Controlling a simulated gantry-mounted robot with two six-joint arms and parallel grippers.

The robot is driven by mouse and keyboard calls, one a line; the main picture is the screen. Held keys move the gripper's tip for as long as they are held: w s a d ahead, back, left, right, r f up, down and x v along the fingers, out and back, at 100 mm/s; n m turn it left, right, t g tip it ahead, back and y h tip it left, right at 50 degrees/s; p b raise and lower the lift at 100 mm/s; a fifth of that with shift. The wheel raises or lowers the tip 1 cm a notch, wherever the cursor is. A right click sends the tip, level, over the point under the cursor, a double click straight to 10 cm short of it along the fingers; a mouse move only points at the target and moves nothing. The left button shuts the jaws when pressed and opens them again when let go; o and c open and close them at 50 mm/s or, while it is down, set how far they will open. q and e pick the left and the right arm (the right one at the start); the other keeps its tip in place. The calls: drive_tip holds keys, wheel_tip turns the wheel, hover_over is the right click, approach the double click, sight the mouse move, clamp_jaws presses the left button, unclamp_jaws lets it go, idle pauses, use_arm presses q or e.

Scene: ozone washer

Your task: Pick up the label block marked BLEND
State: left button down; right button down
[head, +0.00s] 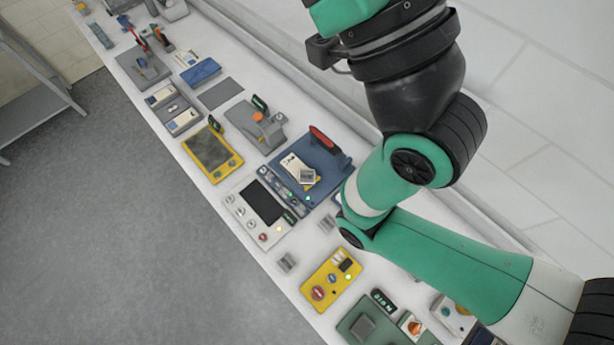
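I cannot make out a block that reads BLEND, as the lettering is too small at this distance. Small grey blocks lie on the white bench (268,262): one grey block (287,262) near the front edge and another grey block (327,223) further right. A third grey block (307,176) sits on a pale plate on the blue device (325,160). A dark tag with light characters (384,299) stands by the green-grey device; I cannot read it surely. My green and black arm crosses the right side and hides part of the bench. Neither gripper is in view.
A yellow box with buttons (331,281), a white panel with a dark screen (261,205) and a yellow-framed tray (212,152) stand along the bench. A green-grey device (366,327) is at the bottom. The wall borders the bench's far side; open floor lies left.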

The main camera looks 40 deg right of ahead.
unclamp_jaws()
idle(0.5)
